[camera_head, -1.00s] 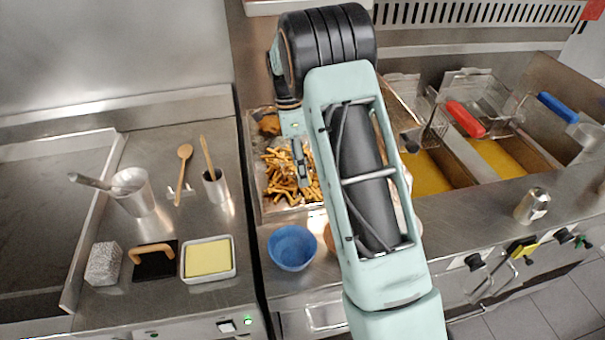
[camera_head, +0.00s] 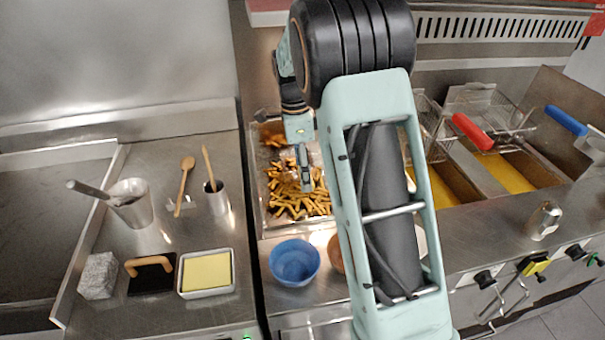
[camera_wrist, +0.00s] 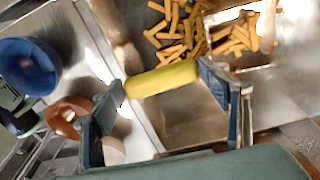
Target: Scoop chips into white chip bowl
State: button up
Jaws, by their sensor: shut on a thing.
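My gripper (camera_wrist: 166,84) is shut on the yellow handle (camera_wrist: 162,79) of what looks like a metal scoop (camera_wrist: 240,38). In the wrist view the scoop end lies among chips, and some chips show in or over it. In the head view my gripper (camera_head: 305,172) hangs over the chip tray (camera_head: 263,215), above loose golden chips (camera_head: 292,204); the scoop cannot be made out there. The white bowl (camera_head: 420,243) is mostly hidden behind my arm in the head view. A pale rim behind the left finger in the wrist view may be the same bowl.
A blue bowl (camera_head: 295,262) and a brown bowl (camera_head: 335,254) stand in front of the tray. Fryers with a red-handled basket (camera_head: 473,131) and a blue-handled basket (camera_head: 566,120) lie right. Spoon (camera_head: 184,186), metal cups and a butter dish (camera_head: 207,273) stand left.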

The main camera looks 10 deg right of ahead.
jog(key=shift+s+r+p, duration=0.25)
jog(key=shift+r+p, duration=0.15)
jog(key=shift+r, duration=0.65)
jog(key=shift+s+r+p, duration=0.3)
jog(key=shift+r+p, duration=0.15)
jog(key=shift+r, duration=0.6)
jog(key=shift+s+r+p, duration=0.25)
jog(key=shift+r+p, duration=0.15)
jog(key=shift+r, duration=0.65)
jog(key=shift+s, duration=0.15)
